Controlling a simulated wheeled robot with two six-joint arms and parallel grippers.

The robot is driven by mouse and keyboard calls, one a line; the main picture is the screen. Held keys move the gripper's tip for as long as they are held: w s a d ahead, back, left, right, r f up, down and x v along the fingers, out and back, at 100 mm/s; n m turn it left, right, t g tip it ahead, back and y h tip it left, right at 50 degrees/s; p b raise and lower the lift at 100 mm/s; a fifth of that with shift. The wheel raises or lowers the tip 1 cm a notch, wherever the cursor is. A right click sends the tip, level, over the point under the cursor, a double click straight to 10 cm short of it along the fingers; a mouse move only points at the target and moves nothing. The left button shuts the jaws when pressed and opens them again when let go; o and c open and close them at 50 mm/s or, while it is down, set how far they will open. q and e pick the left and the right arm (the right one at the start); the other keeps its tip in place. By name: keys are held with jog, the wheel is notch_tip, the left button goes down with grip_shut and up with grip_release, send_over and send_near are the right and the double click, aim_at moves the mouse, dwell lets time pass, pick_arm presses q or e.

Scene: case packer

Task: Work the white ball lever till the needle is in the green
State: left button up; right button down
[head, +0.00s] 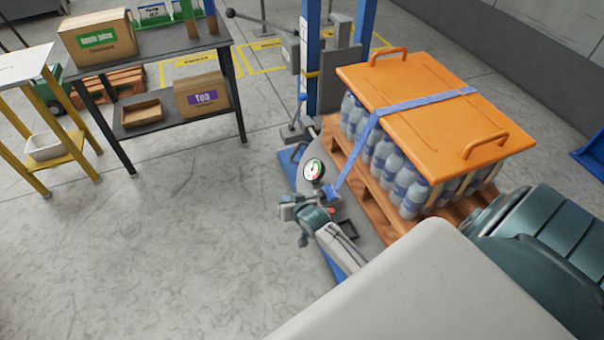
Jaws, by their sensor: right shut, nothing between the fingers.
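A round gauge (314,169) with a white face and coloured bands sits on the grey deck of the strapping machine (322,150). Its needle is too small to read. My right gripper (291,208) is shut and empty, just below the gauge in the picture, at the machine's front edge. A thin upright lever with a small pale ball (298,103) stands farther back, beside the blue post; I cannot tell for sure that it is the white ball lever. My right gripper and forearm hide part of the deck. My left gripper is out of view.
A pallet (366,178) of bottles under an orange lid (428,95), crossed by a blue strap (415,103), stands right of the deck. A dark rod with a black ball (230,13) sticks out behind. A table with boxes (98,38) is left. The floor at front left is clear.

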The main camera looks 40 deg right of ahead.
jog(key=shift+a+f, duration=0.15)
jog(key=shift+f, duration=0.4)
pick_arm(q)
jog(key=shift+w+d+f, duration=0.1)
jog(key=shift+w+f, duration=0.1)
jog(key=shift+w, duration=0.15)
pick_arm(e)
jog(key=shift+a+f+h, duration=0.1)
jog(key=shift+f+h, duration=0.2)
jog(key=shift+f, duration=0.65)
pick_arm(q)
jog(key=shift+b, duration=0.3)
pick_arm(e)
jog(key=shift+s+f, duration=0.1)
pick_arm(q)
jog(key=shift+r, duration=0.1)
